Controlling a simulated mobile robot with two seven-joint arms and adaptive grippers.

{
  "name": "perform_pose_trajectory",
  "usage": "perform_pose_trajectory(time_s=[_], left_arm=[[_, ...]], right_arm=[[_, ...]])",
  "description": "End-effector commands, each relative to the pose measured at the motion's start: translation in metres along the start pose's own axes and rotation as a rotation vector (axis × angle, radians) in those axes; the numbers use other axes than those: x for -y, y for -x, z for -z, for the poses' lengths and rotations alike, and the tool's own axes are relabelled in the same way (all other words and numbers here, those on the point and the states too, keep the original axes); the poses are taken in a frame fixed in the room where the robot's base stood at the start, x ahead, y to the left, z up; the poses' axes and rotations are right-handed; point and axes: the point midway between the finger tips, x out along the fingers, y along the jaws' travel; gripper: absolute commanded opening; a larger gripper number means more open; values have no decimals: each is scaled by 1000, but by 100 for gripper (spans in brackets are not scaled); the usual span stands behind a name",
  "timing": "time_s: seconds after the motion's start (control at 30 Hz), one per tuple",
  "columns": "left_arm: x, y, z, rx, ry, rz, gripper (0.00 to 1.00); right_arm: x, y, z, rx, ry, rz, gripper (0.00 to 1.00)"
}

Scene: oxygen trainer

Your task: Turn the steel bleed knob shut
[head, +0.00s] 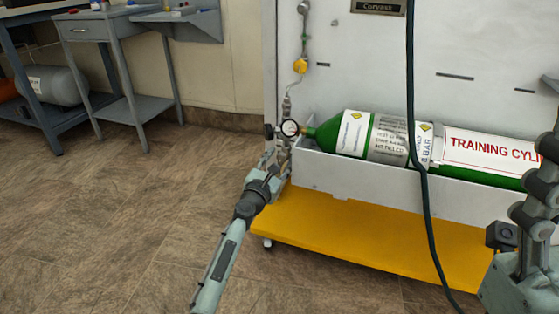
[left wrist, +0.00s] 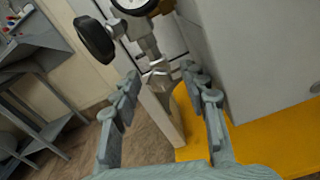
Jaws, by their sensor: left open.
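The steel bleed knob (left wrist: 158,74) appears to be the small bright metal piece below the gauge in the left wrist view. My left gripper (left wrist: 161,76) is open, with one finger on each side of that piece. I cannot tell whether either finger touches it. The gauge (head: 290,128) sits at the neck of the green cylinder (head: 326,132). A black knob (left wrist: 95,39) stands to the upper left of the fingers. In the head view my left gripper (head: 275,158) is just below the gauge and hides most of the steel parts.
The cylinder lies in a white trough (head: 345,180) above a yellow base (head: 330,228). A dark hose (head: 418,170) hangs in front. My right arm (head: 525,235) is at the right edge, partly cut off. Grey benches (head: 105,25) stand at the left, with free floor between.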

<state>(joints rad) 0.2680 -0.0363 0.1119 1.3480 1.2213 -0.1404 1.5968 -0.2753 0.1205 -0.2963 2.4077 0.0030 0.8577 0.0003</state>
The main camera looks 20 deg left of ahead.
Motion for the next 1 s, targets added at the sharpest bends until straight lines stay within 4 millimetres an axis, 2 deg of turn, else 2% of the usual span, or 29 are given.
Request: perform_pose_trajectory(time_s=[0.1,0.43,0.77,1.0], left_arm=[[0,0,0,0,0,0,42],[0,0,0,0,0,0,0],[0,0,0,0,-29,1,0],[0,1,1,0,-155,1,0]], right_arm=[[0,0,0,0,0,0,64],[0,0,0,0,0,0,64],[0,0,0,1,0,0,64],[0,1,-1,4,0,0,64]])
